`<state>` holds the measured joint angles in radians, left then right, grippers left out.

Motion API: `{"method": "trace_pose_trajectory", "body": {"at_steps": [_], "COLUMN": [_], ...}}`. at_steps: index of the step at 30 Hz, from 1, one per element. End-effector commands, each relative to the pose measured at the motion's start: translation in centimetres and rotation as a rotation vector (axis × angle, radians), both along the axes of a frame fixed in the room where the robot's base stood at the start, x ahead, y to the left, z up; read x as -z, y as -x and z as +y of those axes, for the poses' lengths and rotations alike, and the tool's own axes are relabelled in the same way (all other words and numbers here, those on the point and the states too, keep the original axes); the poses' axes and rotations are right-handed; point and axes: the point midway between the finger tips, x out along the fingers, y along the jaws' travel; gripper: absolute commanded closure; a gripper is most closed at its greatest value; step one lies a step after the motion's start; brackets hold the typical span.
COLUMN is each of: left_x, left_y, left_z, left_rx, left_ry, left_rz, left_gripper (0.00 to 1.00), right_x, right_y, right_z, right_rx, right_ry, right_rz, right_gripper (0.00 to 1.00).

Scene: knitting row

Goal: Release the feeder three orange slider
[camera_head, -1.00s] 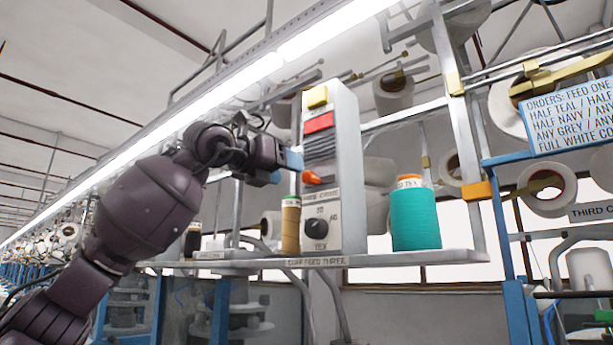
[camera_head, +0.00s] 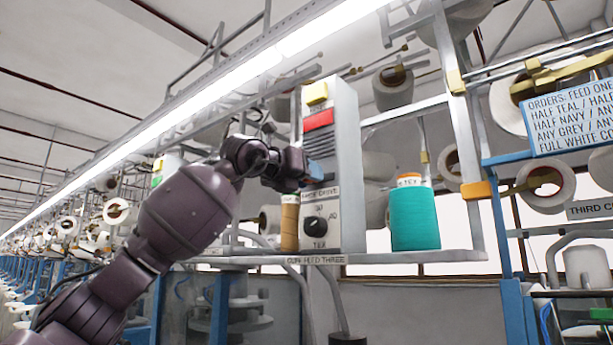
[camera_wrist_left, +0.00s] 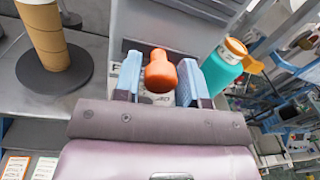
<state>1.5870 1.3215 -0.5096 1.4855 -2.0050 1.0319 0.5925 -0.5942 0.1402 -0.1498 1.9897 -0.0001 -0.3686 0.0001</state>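The feeder three box (camera_head: 346,165) is a grey upright housing with a yellow block on top, a red block, a slotted panel and a black dial (camera_head: 315,225). My left gripper (camera_head: 314,172) is at its front, above the dial. The orange slider is hidden behind the gripper in the head view. In the left wrist view, the orange slider (camera_wrist_left: 160,72) stands out between the two blue fingertips of my left gripper (camera_wrist_left: 162,82). The fingers are apart, one on each side of it, with a gap showing on the left. My right gripper is not in view.
A tan cone (camera_head: 290,225) stands left of the box and a teal cone (camera_head: 414,215) stands right, on a narrow shelf (camera_head: 440,257). A metal upright and a blue-framed orders sign (camera_head: 568,112) are farther right.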

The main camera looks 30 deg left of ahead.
Motion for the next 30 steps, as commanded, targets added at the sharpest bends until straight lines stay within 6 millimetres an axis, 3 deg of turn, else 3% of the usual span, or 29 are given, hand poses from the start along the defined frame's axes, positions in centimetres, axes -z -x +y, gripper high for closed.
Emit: {"method": "trace_pose_trajectory", "body": {"at_steps": [1, 7, 12, 19, 26, 27, 30], "left_x": [0.0, 0.0, 0.0, -0.1, -0.1, -0.1, -0.1], "left_y": [0.0, 0.0, 0.0, -0.1, -0.1, -0.1, -0.1], "left_z": [0.0, 0.0, 0.2, 2.6, 2.7, 2.7, 2.7], "left_rx": [0.0, 0.0, 0.0, 0.0, -0.002, -0.002, -0.002], "left_ry": [0.0, 0.0, 0.001, 0.002, 0.001, 0.001, 0.001], "left_rz": [0.0, 0.0, 0.0, 0.0, -0.002, -0.002, -0.002], "left_gripper": [0.7, 1.0, 1.0, 1.0, 1.0, 0.65, 0.49], "right_x": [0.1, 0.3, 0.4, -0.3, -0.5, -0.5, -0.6], "right_y": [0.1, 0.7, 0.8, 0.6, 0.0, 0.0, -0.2], "right_z": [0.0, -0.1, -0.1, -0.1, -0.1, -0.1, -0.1], "right_rx": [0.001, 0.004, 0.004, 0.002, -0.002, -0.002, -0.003], "right_ry": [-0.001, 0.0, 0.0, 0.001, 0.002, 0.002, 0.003], "right_rz": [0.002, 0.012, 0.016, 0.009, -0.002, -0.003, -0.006], "right_gripper": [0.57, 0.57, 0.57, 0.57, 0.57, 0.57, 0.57]}}
